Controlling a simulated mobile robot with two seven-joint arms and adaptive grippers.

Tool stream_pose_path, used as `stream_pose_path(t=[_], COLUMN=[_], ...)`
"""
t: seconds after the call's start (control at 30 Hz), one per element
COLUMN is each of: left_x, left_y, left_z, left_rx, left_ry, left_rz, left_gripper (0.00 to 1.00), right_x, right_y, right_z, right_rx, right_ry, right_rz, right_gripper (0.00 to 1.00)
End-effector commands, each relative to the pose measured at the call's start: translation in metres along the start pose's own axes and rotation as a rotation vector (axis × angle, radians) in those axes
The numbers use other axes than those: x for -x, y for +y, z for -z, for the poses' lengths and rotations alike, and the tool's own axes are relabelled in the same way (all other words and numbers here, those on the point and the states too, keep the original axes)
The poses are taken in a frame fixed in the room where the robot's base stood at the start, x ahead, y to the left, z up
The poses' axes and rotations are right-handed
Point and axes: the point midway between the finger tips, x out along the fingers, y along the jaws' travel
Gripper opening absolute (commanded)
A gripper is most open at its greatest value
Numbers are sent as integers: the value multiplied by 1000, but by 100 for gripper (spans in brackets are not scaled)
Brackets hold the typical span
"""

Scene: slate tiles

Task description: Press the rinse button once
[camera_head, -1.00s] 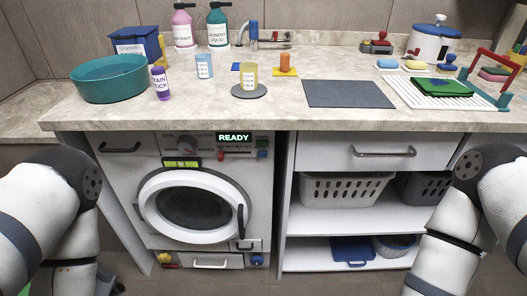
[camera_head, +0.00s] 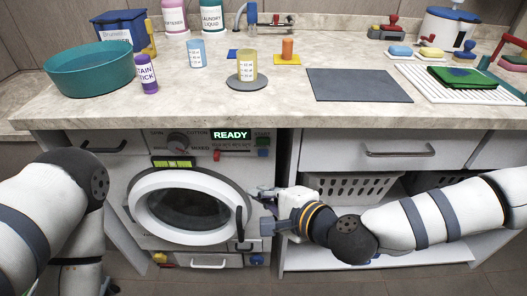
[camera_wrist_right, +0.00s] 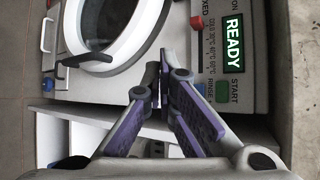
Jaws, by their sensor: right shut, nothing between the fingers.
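The washing machine (camera_head: 130,180) stands under the counter, its display (camera_head: 231,135) reading READY. The rinse button is the small blue button (camera_head: 263,153) at the right of its panel, just below the green START button (camera_head: 263,141). In the right wrist view the blue rinse button (camera_wrist_right: 200,89) sits beside the green START button (camera_wrist_right: 222,91), right of my fingertips. My right gripper (camera_head: 257,192) is shut and empty. It is in front of the machine's right side, lower than the rinse button and apart from it. My left arm shows, but its gripper is out of view.
The round door (camera_head: 143,207) of the machine is shut, left of my right gripper. A red slider (camera_head: 216,155) sits on the panel. The counter edge (camera_head: 330,122) overhangs above. A grey basket (camera_head: 350,187) stands on the shelf behind my right arm.

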Motion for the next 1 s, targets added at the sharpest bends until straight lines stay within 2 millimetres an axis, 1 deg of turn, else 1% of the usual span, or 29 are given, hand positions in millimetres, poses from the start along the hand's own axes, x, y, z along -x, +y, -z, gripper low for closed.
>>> stream_pose_path(t=[0.33, 0.43, 0.53, 0.8, 1.0], left_x=[0, -3, -8, -22, -29], left_y=[0, 0, 0, -1, -1], left_z=[0, -2, -4, -10, -12], left_rx=[0, 0, -1, -1, -2], left_ry=[-1, -8, -20, -53, -69], left_rz=[0, 0, 1, 3, 4], left_gripper=[61, 61, 61, 61, 61], right_x=[-1, -5, -15, -43, -57], right_y=[-2, -4, -8, -28, -40], right_z=[1, 4, 11, 32, 42], right_rx=[-2, -1, -2, -3, -2], right_ry=[1, 2, 3, 2, 0], right_rz=[4, 3, 1, 0, 1], right_gripper=[0, 0, 0, 0, 0])
